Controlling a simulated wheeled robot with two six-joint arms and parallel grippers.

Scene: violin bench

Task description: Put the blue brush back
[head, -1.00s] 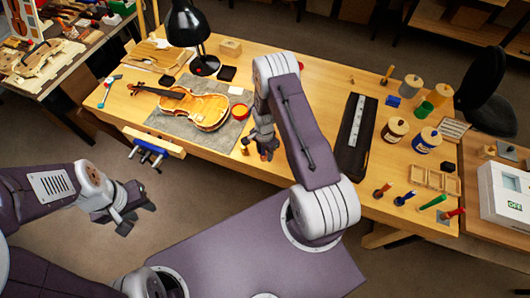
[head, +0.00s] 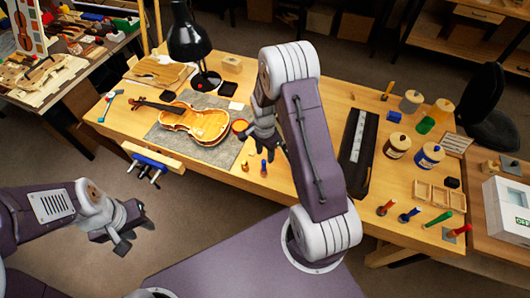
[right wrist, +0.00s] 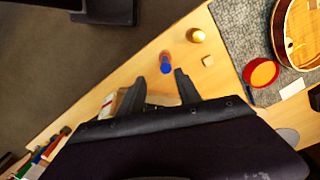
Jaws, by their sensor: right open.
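A short upright object with a blue lower part and reddish top, likely the blue brush (head: 263,168), stands near the bench's front edge beside a small yellow piece. It also shows in the right wrist view (right wrist: 166,67), just past the fingertips. My right gripper (head: 264,141) is open and empty, apart from it; its fingers frame the gap in the wrist view (right wrist: 161,82). Another blue-handled tool (head: 409,215) stands in the row at the bench's right front. My left gripper (head: 137,235) is open and empty, off the bench at left.
A violin (head: 195,122) lies on a grey mat with a red pot (head: 240,126) beside it. A black lamp (head: 190,45) stands behind. A long dark case (head: 358,155), jars (head: 397,145) and a wooden tray (head: 437,193) fill the right side.

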